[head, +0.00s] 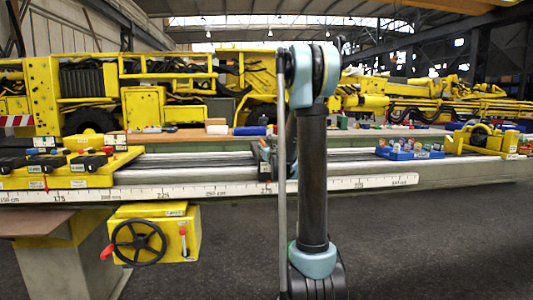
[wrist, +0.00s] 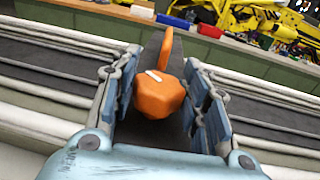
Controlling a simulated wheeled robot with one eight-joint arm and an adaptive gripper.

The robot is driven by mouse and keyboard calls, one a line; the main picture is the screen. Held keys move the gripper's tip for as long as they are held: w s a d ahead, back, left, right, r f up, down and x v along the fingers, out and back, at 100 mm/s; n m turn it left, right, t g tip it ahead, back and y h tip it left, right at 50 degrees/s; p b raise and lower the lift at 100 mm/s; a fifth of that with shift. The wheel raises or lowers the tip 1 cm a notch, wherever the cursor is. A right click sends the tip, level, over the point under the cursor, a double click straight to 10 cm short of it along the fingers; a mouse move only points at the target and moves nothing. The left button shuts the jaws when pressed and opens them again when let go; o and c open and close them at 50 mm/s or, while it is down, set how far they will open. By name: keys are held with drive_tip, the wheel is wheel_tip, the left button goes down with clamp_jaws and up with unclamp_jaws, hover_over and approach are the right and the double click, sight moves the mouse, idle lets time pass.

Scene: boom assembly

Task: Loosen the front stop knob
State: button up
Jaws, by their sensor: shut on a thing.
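An orange faceted knob (wrist: 158,95) with a short white mark on it sits between the two fingers of my gripper (wrist: 163,72) in the wrist view. I take it to be the front stop knob. The fingers are shut on its sides. A second, thin orange part (wrist: 166,48) stands just behind it, above a dark block. In the head view my arm stands in front of the rail, and the knob and the grip on it are hidden or too small to make out.
A long pale rail bench (head: 210,163) with a white scale strip (head: 240,189) runs across the view. A yellow box with a black handwheel (head: 138,242) hangs at its front left. A blue tray (head: 402,154) of small parts lies on it at right. The floor at right is clear.

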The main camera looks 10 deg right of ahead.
drive_tip(key=n+g+y, duration=0.1)
drive_tip(key=n+y, duration=0.1)
drive_tip(key=y, duration=0.1)
drive_tip(key=n+g+y, duration=0.1)
drive_tip(key=n+y, duration=0.1)
drive_tip(key=y, duration=0.2)
drive_tip(key=shift+w+d+n, duration=0.1)
drive_tip(key=shift+d+n, duration=0.05)
drive_tip(key=shift+n, duration=0.25)
drive_tip(key=shift+c, duration=0.2)
drive_tip(key=n+g+y, duration=0.4)
drive_tip(key=y, duration=0.1)
drive_tip(key=n+g+y, duration=0.1)
drive_tip(key=n+g, duration=0.1)
drive_tip(key=g, duration=0.1)
drive_tip(key=n+g+y, duration=0.2)
drive_tip(key=g, duration=0.1)
drive_tip(key=shift+n+g+y, duration=0.3)
drive_tip(key=shift+n+g, duration=0.1)
drive_tip(key=shift+o, duration=0.2)
drive_tip(key=n+g, duration=0.2)
drive_tip(key=g, duration=0.1)
drive_tip(key=n+g, duration=0.2)
drive_tip(key=g, duration=0.1)
drive_tip(key=shift+y, duration=0.4)
drive_tip(key=shift+n+g, duration=0.3)
drive_tip(key=shift+g, duration=0.2)
drive_tip(key=o, duration=1)
drive_tip(key=shift+r, duration=0.15)
